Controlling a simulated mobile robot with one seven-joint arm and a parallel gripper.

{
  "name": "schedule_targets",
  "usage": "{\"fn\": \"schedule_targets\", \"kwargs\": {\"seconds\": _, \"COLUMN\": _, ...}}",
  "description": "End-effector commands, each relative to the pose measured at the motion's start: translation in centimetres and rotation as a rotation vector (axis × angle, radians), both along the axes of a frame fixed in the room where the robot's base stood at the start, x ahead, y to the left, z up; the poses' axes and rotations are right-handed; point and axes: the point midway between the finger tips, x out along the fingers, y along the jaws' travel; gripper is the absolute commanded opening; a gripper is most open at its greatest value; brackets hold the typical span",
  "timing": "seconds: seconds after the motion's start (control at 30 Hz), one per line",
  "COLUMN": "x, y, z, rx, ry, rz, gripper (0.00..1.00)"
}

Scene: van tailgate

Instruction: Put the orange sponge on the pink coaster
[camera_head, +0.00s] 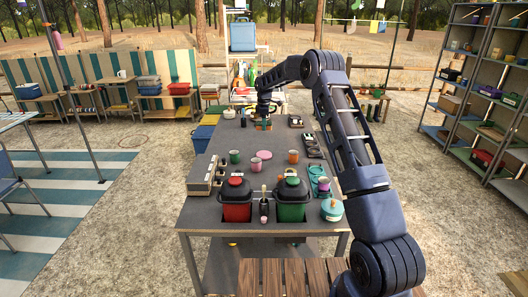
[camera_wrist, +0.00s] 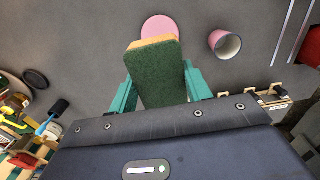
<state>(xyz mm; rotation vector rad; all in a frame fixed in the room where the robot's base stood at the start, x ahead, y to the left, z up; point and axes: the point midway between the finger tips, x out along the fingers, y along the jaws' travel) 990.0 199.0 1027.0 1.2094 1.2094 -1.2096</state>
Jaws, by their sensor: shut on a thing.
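In the wrist view, the sponge (camera_wrist: 156,76) has a dark green scouring face and an orange edge. My gripper (camera_wrist: 158,88) is shut on it, with one teal finger on each side. In the head view, my gripper (camera_head: 263,123) is low over the far half of the table, beyond the coaster. The pink coaster (camera_head: 264,155) lies flat on the table and looks bare. In the wrist view the coaster (camera_wrist: 160,26) shows just past the sponge's far end, its lower edge hidden by the sponge. I cannot tell the sponge's exact height above the table.
A pink mug (camera_head: 256,164) stands close beside the coaster. A green mug (camera_head: 234,156) and an orange mug (camera_head: 293,156) stand to either side. Red (camera_head: 236,199) and green (camera_head: 291,199) lidded bins sit at the near end. Dark trays (camera_head: 312,146) line the right edge.

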Motion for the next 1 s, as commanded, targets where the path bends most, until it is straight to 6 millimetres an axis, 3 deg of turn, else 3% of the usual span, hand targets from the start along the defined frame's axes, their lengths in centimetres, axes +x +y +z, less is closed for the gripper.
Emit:
{"fn": "schedule_targets", "kwargs": {"seconds": 0.4, "x": -0.1, "y": 0.0, "z": -9.0, "rx": -0.001, "ry": 0.002, "rz": 0.001, "gripper": 0.28}}
{"fn": "schedule_targets", "kwargs": {"seconds": 0.77, "x": 0.0, "y": 0.1, "z": -11.9, "rx": -0.001, "ry": 0.001, "rz": 0.001, "gripper": 0.28}}
{"fn": "schedule_targets", "kwargs": {"seconds": 1.0, "x": -0.1, "y": 0.1, "z": -15.0, "rx": 0.0, "ry": 0.002, "rz": 0.0, "gripper": 0.28}}
